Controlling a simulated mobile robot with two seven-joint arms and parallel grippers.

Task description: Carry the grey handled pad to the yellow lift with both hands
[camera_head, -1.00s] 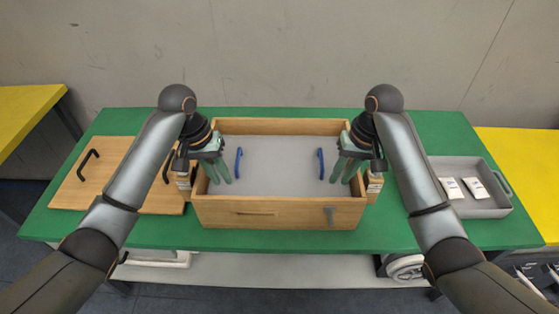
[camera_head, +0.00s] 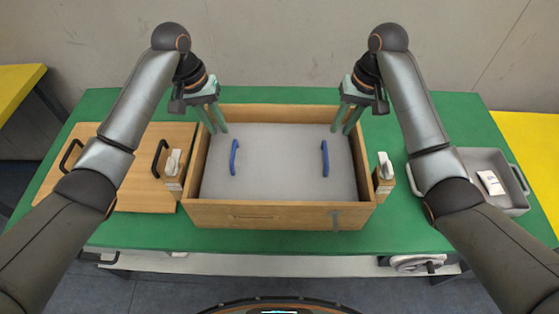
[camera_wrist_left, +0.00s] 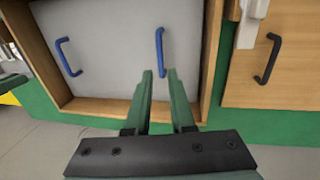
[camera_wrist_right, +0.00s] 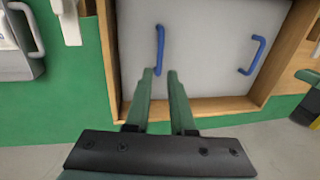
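The grey pad (camera_head: 280,165) lies flat inside a wooden box (camera_head: 280,213) on the green table. It has a blue handle at its left (camera_head: 234,157) and one at its right (camera_head: 325,158). My left gripper (camera_head: 213,118) is open and empty over the box's far left corner. My right gripper (camera_head: 346,118) is open and empty over the far right corner. Each wrist view shows the fingers pointing toward the nearer handle, the left one (camera_wrist_left: 160,52) and the right one (camera_wrist_right: 160,50), with none between them. Yellow surfaces stand at the right (camera_head: 535,150) and left (camera_head: 22,85); which is the lift is unclear.
A wooden board (camera_head: 135,190) with black handles lies left of the box. Small blocks with white tops (camera_head: 174,162) (camera_head: 385,166) stand beside the box's left and right walls. A grey tray (camera_head: 484,160) holding a white packet (camera_head: 491,182) is at the right.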

